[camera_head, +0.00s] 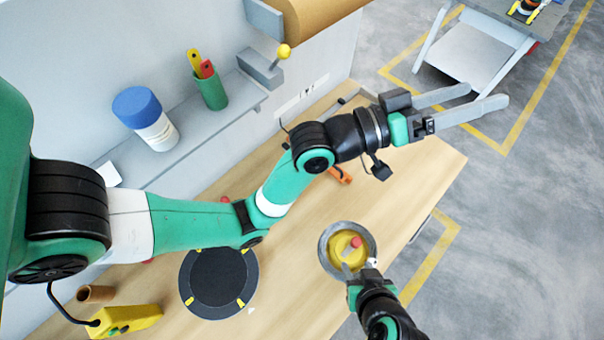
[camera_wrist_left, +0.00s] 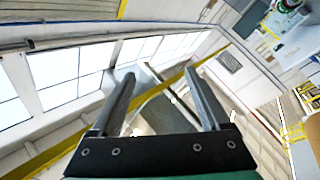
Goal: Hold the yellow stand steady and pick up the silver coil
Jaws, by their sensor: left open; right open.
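The yellow stand (camera_head: 340,241) is on the wooden table near its right edge, with a red knob (camera_head: 356,242) on top. A silver-grey ring (camera_head: 325,258), which looks like the silver coil, surrounds the stand. My right gripper (camera_head: 356,268) is open at the near side of the stand, its fingers over the yellow part. I cannot tell whether they touch it. My left gripper (camera_head: 488,96) is open and empty, held out past the table's right edge, far from the stand. Its open fingers also show in the left wrist view (camera_wrist_left: 160,78).
A dark round disc (camera_head: 218,280) with yellow clips lies left of the stand. A yellow device (camera_head: 130,320) and a brown tube (camera_head: 95,294) lie at the lower left. A blue-lidded jar (camera_head: 146,115) and a green cup (camera_head: 211,92) stand on the shelf. An orange tool (camera_head: 340,175) lies below my left arm.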

